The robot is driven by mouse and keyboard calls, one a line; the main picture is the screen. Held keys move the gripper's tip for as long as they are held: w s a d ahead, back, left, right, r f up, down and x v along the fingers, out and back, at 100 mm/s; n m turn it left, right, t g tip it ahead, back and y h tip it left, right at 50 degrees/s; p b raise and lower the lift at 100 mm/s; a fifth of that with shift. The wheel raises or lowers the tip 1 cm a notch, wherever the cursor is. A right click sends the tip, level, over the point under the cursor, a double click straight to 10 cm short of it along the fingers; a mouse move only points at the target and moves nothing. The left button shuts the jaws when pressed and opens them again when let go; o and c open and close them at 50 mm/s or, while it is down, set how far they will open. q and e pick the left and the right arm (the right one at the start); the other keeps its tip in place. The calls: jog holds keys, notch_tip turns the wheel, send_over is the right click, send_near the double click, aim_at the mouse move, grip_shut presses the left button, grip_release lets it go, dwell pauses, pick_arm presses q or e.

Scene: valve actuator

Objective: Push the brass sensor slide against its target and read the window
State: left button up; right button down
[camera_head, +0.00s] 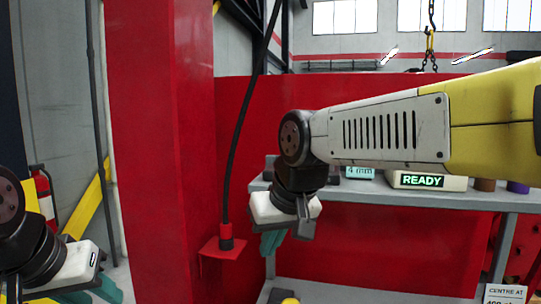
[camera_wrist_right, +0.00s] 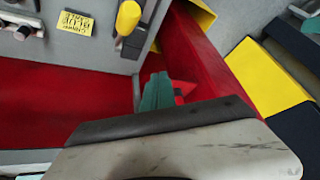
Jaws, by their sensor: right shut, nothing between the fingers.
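My right gripper (camera_head: 272,243) hangs in front of the grey bench, below its top edge, with its teal fingers pointing down. In the right wrist view the teal fingers (camera_wrist_right: 157,92) are together with nothing between them. My left gripper (camera_head: 98,291) is at the lower left; its fingers are partly cut off, so its opening is unclear. A box with a lit READY display (camera_head: 424,181) stands on the bench, behind my right forearm. I cannot make out the brass sensor slide, its target or a reading window in either view; my right arm hides part of the bench.
The grey bench (camera_head: 400,196) runs to the right, with a 4 mm block (camera_head: 360,172), a brown cylinder (camera_head: 485,184) and a purple cylinder (camera_head: 517,187). A red column (camera_head: 160,150) stands left of it. The right wrist view shows a yellow handle (camera_wrist_right: 128,18) and a yellow label (camera_wrist_right: 75,23).

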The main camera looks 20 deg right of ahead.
jog(key=w+d+r+m+g+h, duration=0.35)
jog(key=w+r+m+h, duration=0.35)
jog(key=w+r, duration=1.4)
jog(key=shift+n+t+h, duration=0.35)
jog(key=shift+n+h, duration=0.25)
jog(key=shift+n, duration=0.1)
jog(key=x, duration=0.3)
jog(key=d+x, duration=0.1)
jog(key=x, duration=0.5)
jog(key=shift+s+d+r, duration=0.15)
jog(key=shift+s+d, duration=0.1)
jog(key=shift+s, duration=0.15)
jog(key=shift+s+d, duration=0.4)
jog(key=shift+d, duration=0.25)
jog(key=shift+s+d, duration=0.4)
jog(key=shift+d, duration=0.2)
jog(key=shift+r, duration=0.1)
